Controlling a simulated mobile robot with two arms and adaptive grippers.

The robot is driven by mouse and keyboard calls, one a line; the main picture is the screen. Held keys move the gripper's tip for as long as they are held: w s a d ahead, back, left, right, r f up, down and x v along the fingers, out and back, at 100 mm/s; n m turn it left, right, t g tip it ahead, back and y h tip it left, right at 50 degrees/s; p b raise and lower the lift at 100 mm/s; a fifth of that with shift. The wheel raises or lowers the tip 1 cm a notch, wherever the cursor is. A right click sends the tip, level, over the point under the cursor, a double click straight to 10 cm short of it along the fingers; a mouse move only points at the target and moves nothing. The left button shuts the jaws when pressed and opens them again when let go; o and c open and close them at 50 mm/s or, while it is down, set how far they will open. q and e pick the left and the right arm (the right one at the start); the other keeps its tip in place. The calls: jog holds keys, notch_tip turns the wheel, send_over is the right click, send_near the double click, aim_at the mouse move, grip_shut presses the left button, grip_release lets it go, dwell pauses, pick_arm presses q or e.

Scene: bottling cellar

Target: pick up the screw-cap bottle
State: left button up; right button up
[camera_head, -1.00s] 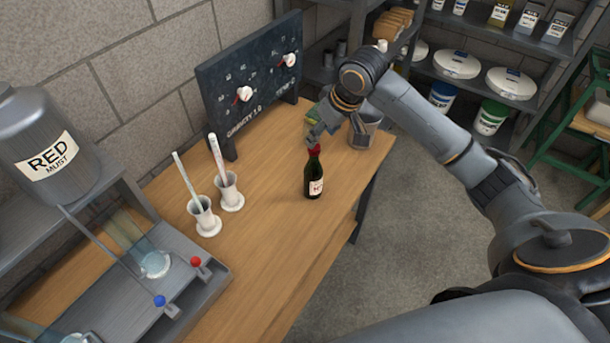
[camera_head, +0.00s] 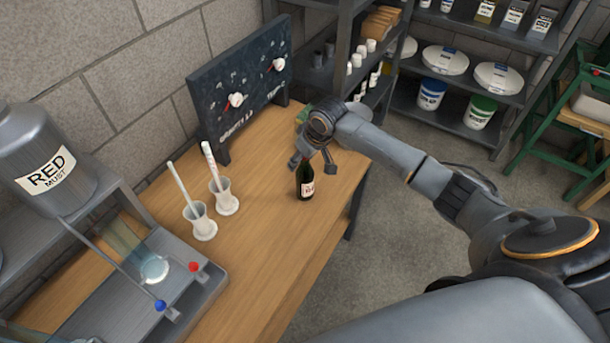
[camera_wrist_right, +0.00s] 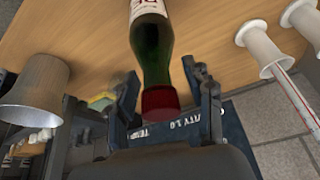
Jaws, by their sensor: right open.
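The screw-cap bottle (camera_head: 306,184) is dark green with a white label and stands upright on the wooden table (camera_head: 262,235). My right gripper (camera_head: 312,163) is over its top, and the arm hides the cap in the head view. In the right wrist view the bottle (camera_wrist_right: 152,50) shows its red cap (camera_wrist_right: 158,102) between the two spread fingers of my right gripper (camera_wrist_right: 167,98). The fingers are open, one on each side of the cap, with a gap visible. My left gripper is not in view.
Two white cylinders with sticks (camera_head: 200,222) (camera_head: 224,196) stand left of the bottle. A dark gauge board (camera_head: 240,95) stands behind. A grey metal cup (camera_wrist_right: 36,92) shows in the wrist view. Bare table lies in front of the bottle.

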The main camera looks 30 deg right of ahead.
jog(key=shift+x, duration=0.8)
grip_shut()
jog(key=shift+r, duration=0.2)
